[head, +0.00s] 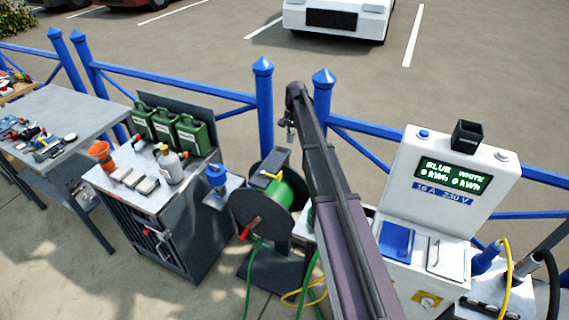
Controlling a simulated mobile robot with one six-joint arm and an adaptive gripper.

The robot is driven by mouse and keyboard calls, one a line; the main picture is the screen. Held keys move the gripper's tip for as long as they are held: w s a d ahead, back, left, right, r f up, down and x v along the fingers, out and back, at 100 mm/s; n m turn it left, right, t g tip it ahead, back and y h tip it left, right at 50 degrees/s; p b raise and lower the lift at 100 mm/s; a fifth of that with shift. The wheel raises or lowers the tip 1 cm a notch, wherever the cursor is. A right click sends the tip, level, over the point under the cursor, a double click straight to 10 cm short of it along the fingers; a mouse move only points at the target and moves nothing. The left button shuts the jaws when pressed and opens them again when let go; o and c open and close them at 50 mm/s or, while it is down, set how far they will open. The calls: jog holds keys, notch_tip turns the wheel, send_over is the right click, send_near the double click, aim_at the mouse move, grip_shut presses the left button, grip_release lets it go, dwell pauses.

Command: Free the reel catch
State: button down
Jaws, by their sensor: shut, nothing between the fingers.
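The reel (240,209) stands left of my arm in the head view, with dark round side plates and green cable wound on it. A small yellow lever (271,175) shows at its top, and a red handle (251,228) sits on its near side plate. I cannot tell for sure which part is the catch. My gripper (290,138) shows small at the far end of my arm, pointing down, shut and empty. In the picture it is above and right of the reel, apart from it. My arm hides the reel's right side.
A grey cabinet (190,225) with green cans (195,137) and bottles stands left of the reel. A white power box (455,150) stands right of my arm. A blue railing (264,110) runs behind. Green and yellow cables (318,297) hang by the reel's foot.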

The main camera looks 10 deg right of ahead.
jog(key=shift+f, duration=0.15)
dwell(0.3)
jog(key=s+a+f+b, duration=0.3)
jog(key=s+f+b, duration=0.2)
jog(key=f+b, duration=0.4)
jog(key=shift+a+f+b, duration=0.2)
jog(key=shift+a+b, duration=0.15)
jog(key=shift+a, duration=0.05)
dwell(0.6)
jog(key=shift+s, duration=0.1)
jog(key=shift+a, duration=0.15)
jog(key=shift+s, duration=0.2)
